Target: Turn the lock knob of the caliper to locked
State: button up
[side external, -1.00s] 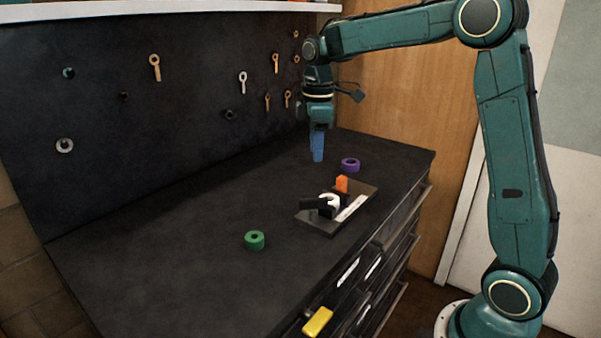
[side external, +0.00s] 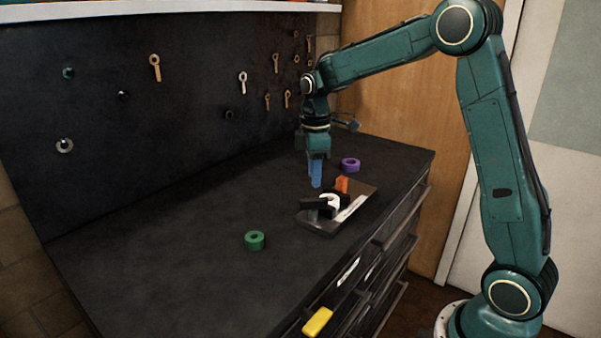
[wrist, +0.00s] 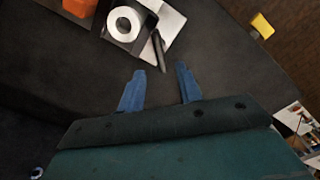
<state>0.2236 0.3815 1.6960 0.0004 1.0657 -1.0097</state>
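The caliper fixture is a grey plate (side external: 320,225) on the dark bench top. It carries a white C-shaped part (side external: 331,201), a black block (side external: 313,204), an upright orange piece (side external: 342,184) and a white strip (side external: 351,208). The wrist view shows a white ring-shaped part (wrist: 112,22), the orange piece (wrist: 80,7) and a dark bar (wrist: 158,50). I cannot tell which part is the lock knob or how it is turned. My gripper (side external: 316,184), with blue fingers, hangs above the bench just behind the fixture. In the wrist view its fingers (wrist: 160,72) are apart and empty.
A purple ring (side external: 350,165) lies behind the fixture and a green ring (side external: 255,240) lies to the front left. A black pegboard (side external: 190,130) stands behind. The bench's left part is clear.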

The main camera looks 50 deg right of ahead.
aim_at(314, 199)
notch_tip(314, 199, down, 8)
jog(key=shift+r, duration=0.25)
grip_shut()
dwell(0.3)
